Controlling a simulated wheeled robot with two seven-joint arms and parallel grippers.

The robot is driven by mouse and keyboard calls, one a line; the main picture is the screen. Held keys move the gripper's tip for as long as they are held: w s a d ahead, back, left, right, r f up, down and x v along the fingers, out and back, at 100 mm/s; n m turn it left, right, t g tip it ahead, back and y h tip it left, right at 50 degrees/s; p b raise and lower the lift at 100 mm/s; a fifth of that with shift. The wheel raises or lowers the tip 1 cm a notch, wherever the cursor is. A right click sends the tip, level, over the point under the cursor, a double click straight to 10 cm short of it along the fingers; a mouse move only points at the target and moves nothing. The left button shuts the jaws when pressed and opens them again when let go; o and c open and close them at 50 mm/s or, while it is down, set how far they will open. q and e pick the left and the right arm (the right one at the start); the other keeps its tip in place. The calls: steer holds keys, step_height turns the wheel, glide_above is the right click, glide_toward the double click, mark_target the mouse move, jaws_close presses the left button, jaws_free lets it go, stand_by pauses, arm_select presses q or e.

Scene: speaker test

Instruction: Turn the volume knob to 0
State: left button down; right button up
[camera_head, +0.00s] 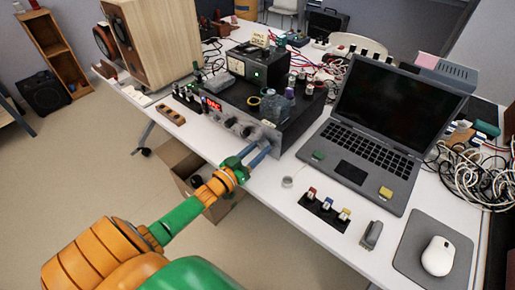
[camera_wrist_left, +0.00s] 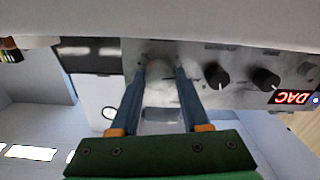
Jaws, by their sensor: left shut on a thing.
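A dark amplifier box (camera_head: 262,128) with a grey front panel stands on the white desk. Its red display lights up at the left end of the panel. The wrist view shows the panel upside down, with a large silvery knob (camera_wrist_left: 160,94) and two smaller black knobs (camera_wrist_left: 216,77) beside it. My left gripper (camera_head: 256,152) reaches the panel's right end; its two blue fingers (camera_wrist_left: 159,82) are shut on the silvery knob, one on each side. In the head view the fingers largely hide this knob. No knob scale is readable. My right gripper is in neither view.
An open laptop (camera_head: 372,140) stands right of the amplifier. A wooden speaker (camera_head: 158,42) stands left. Small bottles and rolls sit on the amplifier.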

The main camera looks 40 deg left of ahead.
arm_select(q)
steer(key=n, duration=0.3)
steer(key=shift+n, duration=2.1)
steer(key=shift+c, duration=1.9)
jaws_free()
steer(key=s, duration=0.4)
steer(key=s+p, duration=0.1)
steer(key=s, duration=0.2)
steer(key=shift+s+a, duration=0.1)
steer(key=shift+a, duration=0.15)
